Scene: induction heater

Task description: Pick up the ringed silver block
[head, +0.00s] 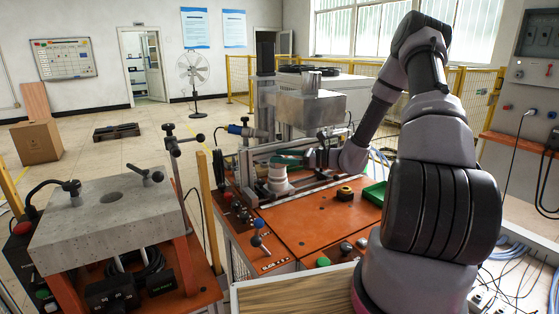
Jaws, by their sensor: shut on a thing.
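The ringed silver block (277,179), a small pale stepped cylinder, stands upright at the left part of the orange bench top. My gripper (289,160) reaches in from the right, pointing left, at the upper part of this block. It is shut on the block, with the fingers small and partly hidden in this view. I cannot tell whether the block's base touches the surface under it.
A green-edged tray (375,193) and a dark ring with yellow (345,193) lie right of the block. A metal frame and machine (305,107) stand behind it. Knobs and levers (258,240) line the bench's left front. The orange surface (310,228) in front is mostly clear.

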